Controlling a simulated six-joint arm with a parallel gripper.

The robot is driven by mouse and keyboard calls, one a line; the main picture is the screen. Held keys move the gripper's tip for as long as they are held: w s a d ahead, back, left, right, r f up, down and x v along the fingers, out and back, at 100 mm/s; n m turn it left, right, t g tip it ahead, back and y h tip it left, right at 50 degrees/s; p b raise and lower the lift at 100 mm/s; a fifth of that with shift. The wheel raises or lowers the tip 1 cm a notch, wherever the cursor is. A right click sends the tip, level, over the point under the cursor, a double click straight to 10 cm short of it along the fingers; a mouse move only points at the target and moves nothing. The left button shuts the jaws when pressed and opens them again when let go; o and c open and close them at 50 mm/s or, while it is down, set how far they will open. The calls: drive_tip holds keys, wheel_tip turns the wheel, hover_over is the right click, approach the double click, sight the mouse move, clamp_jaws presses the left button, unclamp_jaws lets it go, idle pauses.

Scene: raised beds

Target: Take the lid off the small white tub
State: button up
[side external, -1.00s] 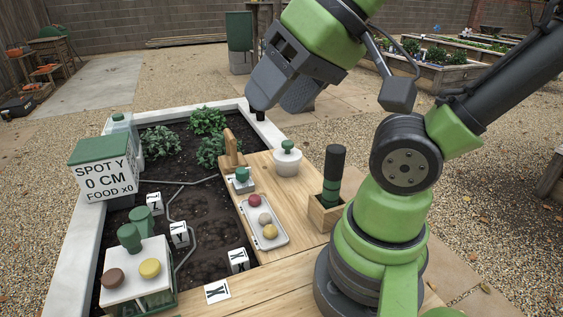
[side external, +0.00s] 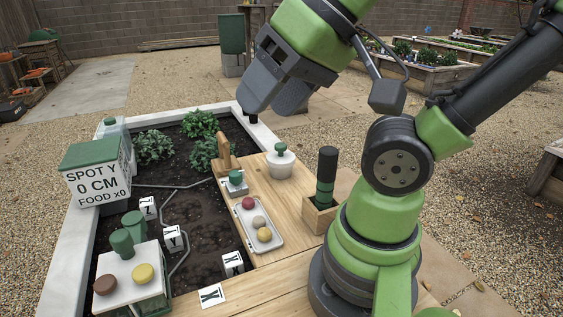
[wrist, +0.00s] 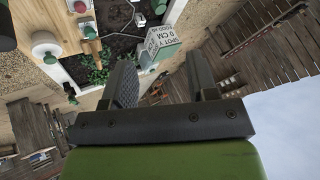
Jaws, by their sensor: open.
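The small white tub (side external: 279,170) stands upright on the wooden deck beside the soil bed. Its lid is on, topped by a green knob (side external: 281,149).
A tray (side external: 276,242) with several coloured round pieces, a small green-topped block (side external: 236,182) and a wooden upright (side external: 225,157) share the deck. A dark green cylinder (side external: 326,175) stands in a wooden holder to the right. A sign box (side external: 97,180) stands at the bed's left.

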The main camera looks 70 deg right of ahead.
drive_tip(key=shift+o, duration=1.1)
